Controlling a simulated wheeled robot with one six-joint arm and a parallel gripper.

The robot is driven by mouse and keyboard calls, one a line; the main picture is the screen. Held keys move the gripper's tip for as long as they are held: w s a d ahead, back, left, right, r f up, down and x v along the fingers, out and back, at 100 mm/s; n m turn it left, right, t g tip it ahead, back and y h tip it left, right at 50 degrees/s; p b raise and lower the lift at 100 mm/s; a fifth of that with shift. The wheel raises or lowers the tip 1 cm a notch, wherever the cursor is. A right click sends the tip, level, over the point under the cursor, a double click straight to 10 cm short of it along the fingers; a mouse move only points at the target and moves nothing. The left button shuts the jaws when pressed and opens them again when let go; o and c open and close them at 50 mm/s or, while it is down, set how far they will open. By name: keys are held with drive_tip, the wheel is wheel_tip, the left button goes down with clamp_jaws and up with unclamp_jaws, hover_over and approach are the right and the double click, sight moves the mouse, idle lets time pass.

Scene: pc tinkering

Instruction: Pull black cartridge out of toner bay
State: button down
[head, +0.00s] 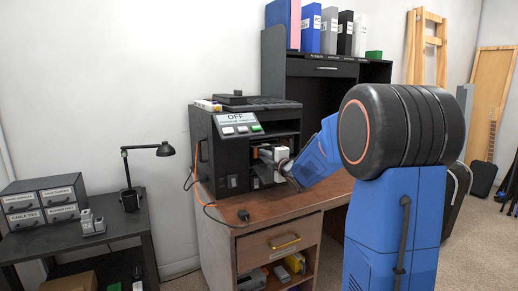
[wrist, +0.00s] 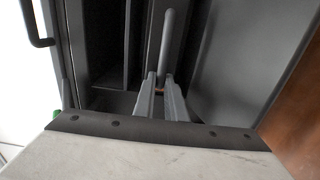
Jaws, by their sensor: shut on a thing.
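The black printer (head: 225,150) stands on the brown desk, with its front toner bay open. My gripper (head: 268,158) reaches into this front opening from the right. In the wrist view my gripper (wrist: 160,92) has its two fingers closed on the near end of a dark grey bar, which appears to be the handle of the black cartridge (wrist: 168,42). The bar runs away from me between dark bay walls. The rest of the cartridge is hidden or cannot be told apart from the dark bay in the head view.
A grey panel (wrist: 235,65) stands close to the right of the fingers in the wrist view. An orange cable (head: 200,190) hangs at the printer's left front, and a small black plug (head: 243,215) lies on the desk (head: 290,210). A black lamp (head: 140,150) stands on the left side table.

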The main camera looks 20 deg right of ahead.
drive_tip(key=shift+s, duration=0.25)
drive_tip(key=c, duration=1.7)
unclamp_jaws()
drive_tip(key=s, duration=0.8)
drive_tip(key=shift+d, duration=0.15)
